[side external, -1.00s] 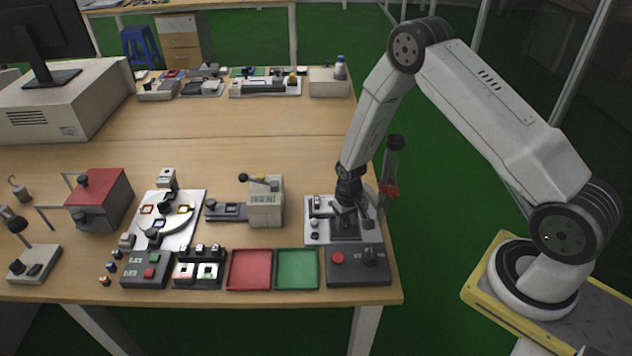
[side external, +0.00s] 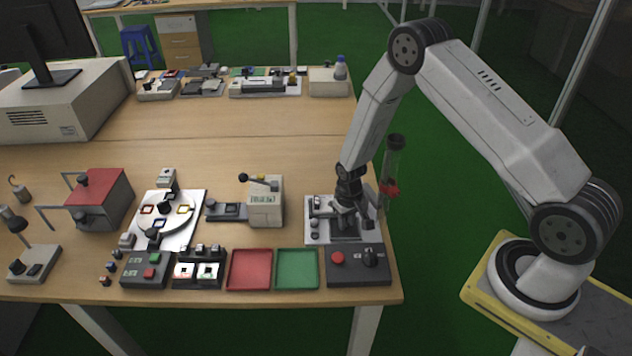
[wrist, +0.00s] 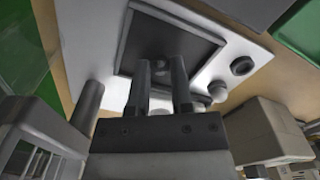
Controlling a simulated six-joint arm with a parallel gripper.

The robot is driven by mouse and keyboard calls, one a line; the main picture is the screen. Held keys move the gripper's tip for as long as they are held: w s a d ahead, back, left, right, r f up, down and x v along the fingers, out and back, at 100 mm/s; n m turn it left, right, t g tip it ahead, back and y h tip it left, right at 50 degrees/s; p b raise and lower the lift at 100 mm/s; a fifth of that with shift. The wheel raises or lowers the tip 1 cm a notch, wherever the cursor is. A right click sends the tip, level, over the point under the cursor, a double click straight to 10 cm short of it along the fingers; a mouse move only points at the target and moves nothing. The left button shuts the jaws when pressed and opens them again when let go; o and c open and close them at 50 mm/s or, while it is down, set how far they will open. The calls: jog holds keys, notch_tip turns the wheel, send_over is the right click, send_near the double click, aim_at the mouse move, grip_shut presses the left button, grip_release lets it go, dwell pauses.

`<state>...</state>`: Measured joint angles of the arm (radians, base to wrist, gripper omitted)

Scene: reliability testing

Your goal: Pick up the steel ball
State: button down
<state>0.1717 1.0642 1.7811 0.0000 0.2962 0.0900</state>
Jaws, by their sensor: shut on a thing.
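My gripper (side external: 347,214) is low over the light plate with the dark square recess (side external: 345,229) at the right end of the table. In the wrist view my gripper's two fingers (wrist: 161,66) point into the dark square recess (wrist: 165,38). A small round grey thing (wrist: 161,70), which looks like the steel ball, shows between the fingertips, and they are shut on it. The fingers partly hide it. In the side view the ball is too small and covered to make out. Whether it touches the recess floor I cannot tell.
A black control box with a red button (side external: 338,258) stands in front of the plate. A clear tube with a red band (side external: 391,189) stands behind right. Green (side external: 297,284) and red (side external: 249,284) trays lie left. A beige lever box (side external: 265,211) stands further left.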

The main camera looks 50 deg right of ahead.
aim_at(347, 223)
jog(key=shift+r, duration=0.15)
jog(key=shift+r, duration=2.3)
jog(key=shift+w+a, duration=0.1)
jog(key=shift+a, duration=0.05)
